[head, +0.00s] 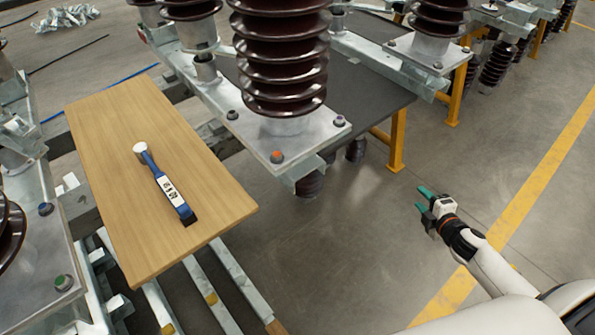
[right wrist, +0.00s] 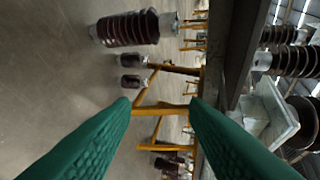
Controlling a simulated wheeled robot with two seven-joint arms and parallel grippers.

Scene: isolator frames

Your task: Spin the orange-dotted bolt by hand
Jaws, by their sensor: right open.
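The orange-dotted bolt (head: 277,157) sits at the near corner of the grey metal base plate (head: 250,137) under the large brown insulator, in the head view. My right gripper (head: 424,199) is to the right of that plate, out over the floor and well apart from the bolt. Its green fingers are spread and empty; they also show in the right wrist view (right wrist: 161,110), with nothing between them but distant yellow stands. I cannot make out the orange dot in the right wrist view. My left gripper is not in view.
Other bolts include a green-dotted one (head: 64,282). The brown insulator (head: 280,60) rises above the plate. A yellow stand (head: 397,140) is behind; the floor around my right gripper is clear.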

